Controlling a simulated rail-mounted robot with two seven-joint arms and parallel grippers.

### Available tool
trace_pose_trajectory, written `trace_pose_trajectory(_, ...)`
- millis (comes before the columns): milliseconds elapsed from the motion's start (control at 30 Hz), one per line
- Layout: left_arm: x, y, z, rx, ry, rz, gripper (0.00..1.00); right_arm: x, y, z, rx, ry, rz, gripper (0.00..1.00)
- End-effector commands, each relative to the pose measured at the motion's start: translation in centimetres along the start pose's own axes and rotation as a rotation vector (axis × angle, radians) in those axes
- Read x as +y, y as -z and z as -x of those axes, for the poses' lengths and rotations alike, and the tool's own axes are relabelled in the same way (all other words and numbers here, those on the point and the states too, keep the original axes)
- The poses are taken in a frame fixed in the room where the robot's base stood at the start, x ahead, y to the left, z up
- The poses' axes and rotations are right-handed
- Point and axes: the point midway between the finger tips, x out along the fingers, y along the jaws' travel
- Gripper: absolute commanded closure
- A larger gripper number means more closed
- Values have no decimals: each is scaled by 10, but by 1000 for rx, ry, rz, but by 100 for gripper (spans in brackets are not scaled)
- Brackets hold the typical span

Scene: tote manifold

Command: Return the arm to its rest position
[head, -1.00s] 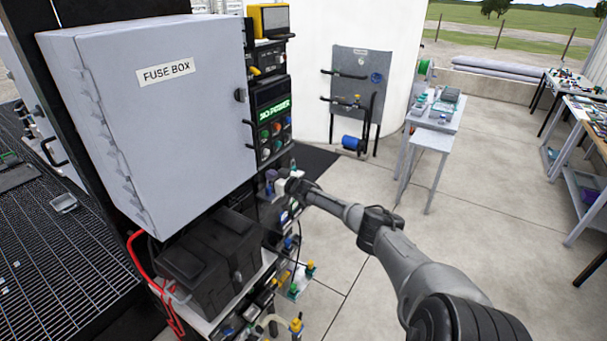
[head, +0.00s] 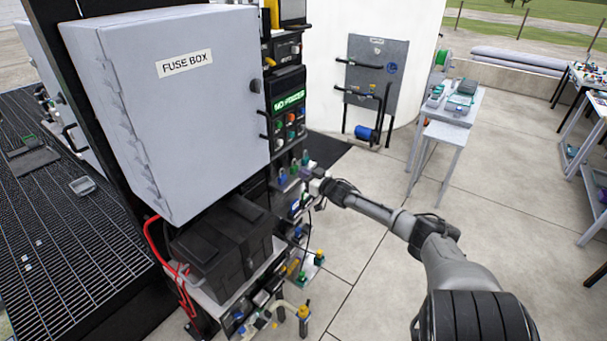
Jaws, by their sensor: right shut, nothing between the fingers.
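My right arm comes in from the lower right and reaches toward the rack beside the fuse box. My right gripper (head: 312,180) is at the end of it, small and partly lost against the rack's fittings. It is shut with nothing held. It is close to a shelf with several small coloured parts (head: 293,169); whether it touches them I cannot tell. My left gripper and left arm are not in view.
A grey fuse box (head: 180,110) fills the left, above a black case (head: 225,245). A lit panel (head: 288,101) is beside it. A grated floor (head: 60,220) lies left. A grey table (head: 457,105) stands behind. Open concrete floor (head: 385,285) lies around my arm.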

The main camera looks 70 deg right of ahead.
Motion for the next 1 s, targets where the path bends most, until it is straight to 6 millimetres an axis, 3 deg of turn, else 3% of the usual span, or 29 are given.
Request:
trace_pose_trajectory(467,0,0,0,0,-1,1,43,1,0,4,-2,-2,31,100)
trace_pose_trajectory(567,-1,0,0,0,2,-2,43,10,-13,5,-84,-52,97,100)
trace_pose_trajectory(733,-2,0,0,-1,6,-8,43,29,-49,15,-363,-175,273,100)
trace_pose_trajectory(867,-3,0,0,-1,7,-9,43,10,-57,21,-569,-202,442,100)
trace_pose_trajectory(1000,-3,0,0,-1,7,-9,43,-40,-68,40,-771,-178,628,100)
